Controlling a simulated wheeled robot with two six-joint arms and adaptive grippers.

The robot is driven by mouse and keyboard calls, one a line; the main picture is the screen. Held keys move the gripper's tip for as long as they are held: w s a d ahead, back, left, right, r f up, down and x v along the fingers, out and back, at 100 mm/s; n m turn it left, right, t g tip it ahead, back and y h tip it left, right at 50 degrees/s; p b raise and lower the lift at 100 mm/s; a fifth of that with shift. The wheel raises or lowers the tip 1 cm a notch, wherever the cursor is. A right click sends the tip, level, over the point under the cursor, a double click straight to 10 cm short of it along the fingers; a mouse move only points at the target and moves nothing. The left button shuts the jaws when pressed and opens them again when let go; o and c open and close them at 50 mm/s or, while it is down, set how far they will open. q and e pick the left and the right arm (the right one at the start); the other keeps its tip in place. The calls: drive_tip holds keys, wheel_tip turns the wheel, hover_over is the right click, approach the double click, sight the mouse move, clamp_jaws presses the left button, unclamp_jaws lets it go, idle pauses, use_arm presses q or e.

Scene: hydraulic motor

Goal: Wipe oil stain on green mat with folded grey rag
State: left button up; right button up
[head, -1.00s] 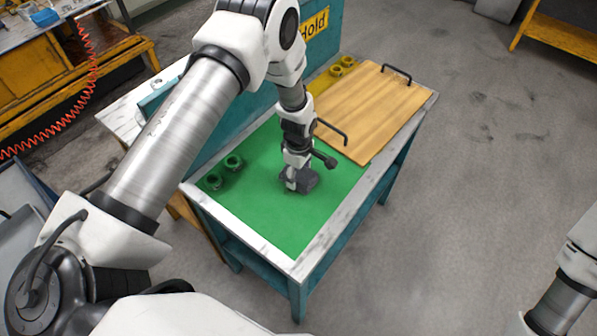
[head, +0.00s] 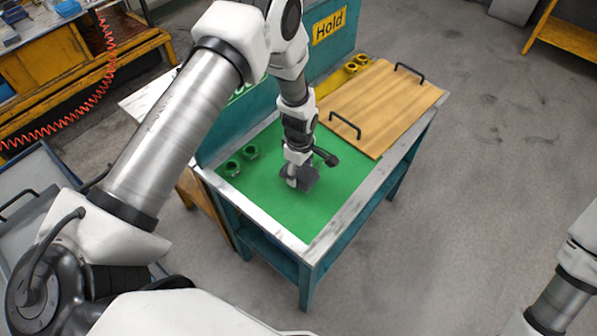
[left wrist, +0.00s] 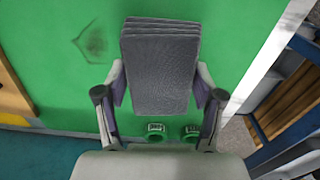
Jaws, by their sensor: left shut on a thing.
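The green mat (head: 292,212) lies on the workbench, and it also fills much of the left wrist view (left wrist: 45,65). My left gripper (head: 300,178) is shut on the folded grey rag (head: 308,180), low over the mat. In the left wrist view the layered rag (left wrist: 160,70) sits between both fingers. I cannot tell whether the rag touches the mat. A dark oil stain (left wrist: 92,43) shows on the mat to the left of the rag in the left wrist view, apart from it. The stain cannot be made out in the head view. My right gripper is out of view.
Green ring-shaped parts (head: 249,152) stand at the mat's left edge. A wooden board (head: 385,100) with black handles covers the bench's far right part. Yellow ring-shaped parts (head: 357,64) sit behind it. A teal panel with a "Hold" sign (head: 329,26) rises at the back.

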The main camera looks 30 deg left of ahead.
sight(300, 170)
use_arm(q)
drive_tip(key=shift+r, duration=0.6)
wheel_tip(300, 170, up, 2)
drive_tip(key=shift+s+r+p, duration=0.1)
drive_tip(key=shift+r+p, duration=0.1)
drive_tip(key=shift+p, duration=0.8)
drive_tip(key=shift+r+p, duration=0.3)
drive_tip(key=shift+r, duration=0.15)
